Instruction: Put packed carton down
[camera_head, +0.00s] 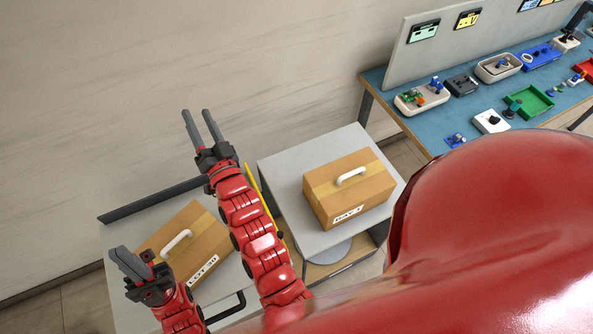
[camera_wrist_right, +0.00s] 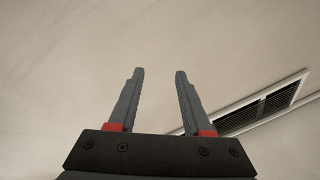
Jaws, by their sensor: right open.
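Two closed brown cartons with white top handles and printed labels show in the head view. One carton (camera_head: 350,192) rests on a grey-white topped cabinet (camera_head: 285,165) in the middle. The other carton (camera_head: 203,240) sits on a pale surface at the lower left, partly hidden by my arms. My left gripper (camera_head: 122,264) is beside this left carton, at its left side; its fingers overlap in the view, so its opening is unclear. My right gripper (camera_head: 200,125) is raised beyond the cartons, open and empty; its spread fingers also show in the right wrist view (camera_wrist_right: 158,85).
A blue-topped workbench (camera_head: 440,122) with trays and small parts stands at the upper right, with an upright grey panel (camera_head: 455,45) behind it. A dark rail (camera_head: 150,199) runs along the left surface's back edge. My red body covers the lower right.

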